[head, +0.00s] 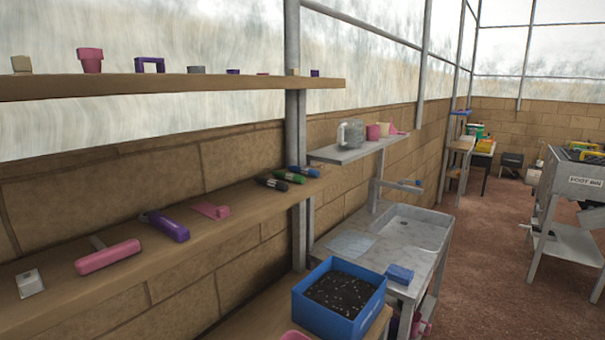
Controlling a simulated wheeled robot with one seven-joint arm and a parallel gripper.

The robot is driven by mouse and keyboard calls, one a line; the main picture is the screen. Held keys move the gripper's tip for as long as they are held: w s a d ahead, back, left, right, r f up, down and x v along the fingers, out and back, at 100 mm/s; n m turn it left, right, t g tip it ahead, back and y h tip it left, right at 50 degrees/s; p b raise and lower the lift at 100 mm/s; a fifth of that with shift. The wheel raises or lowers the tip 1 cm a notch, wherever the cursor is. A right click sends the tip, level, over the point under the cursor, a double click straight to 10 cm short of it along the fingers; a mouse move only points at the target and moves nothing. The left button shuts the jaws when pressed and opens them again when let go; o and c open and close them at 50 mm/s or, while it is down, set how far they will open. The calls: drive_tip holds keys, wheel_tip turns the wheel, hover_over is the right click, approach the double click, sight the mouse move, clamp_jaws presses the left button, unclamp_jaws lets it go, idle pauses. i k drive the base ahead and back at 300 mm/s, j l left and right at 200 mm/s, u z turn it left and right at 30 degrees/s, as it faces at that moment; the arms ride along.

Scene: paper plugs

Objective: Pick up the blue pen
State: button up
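A blue pen (306,171) with a dark end lies on the long wooden shelf near its right end, by the grey metal post. A green pen (290,177) and a black pen (272,183) lie close beside it, roughly parallel. I cannot tell whether the pens touch. My gripper is not in the head view.
The wooden shelf (190,253) also holds pink and purple tools to the left. An upper shelf (190,86) runs above it. A blue soil box (318,307) and a sink (420,228) stand below right.

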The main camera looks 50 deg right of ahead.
sight(301, 170)
drive_tip(key=i+j, duration=0.2)
drive_tip(key=i, duration=0.25)
drive_tip(key=i+j+z, duration=0.15)
drive_tip(key=i+z, duration=0.15)
drive_tip(key=z, duration=0.15)
drive_tip(key=i+j+z, duration=0.3)
drive_tip(key=z, duration=0.15)
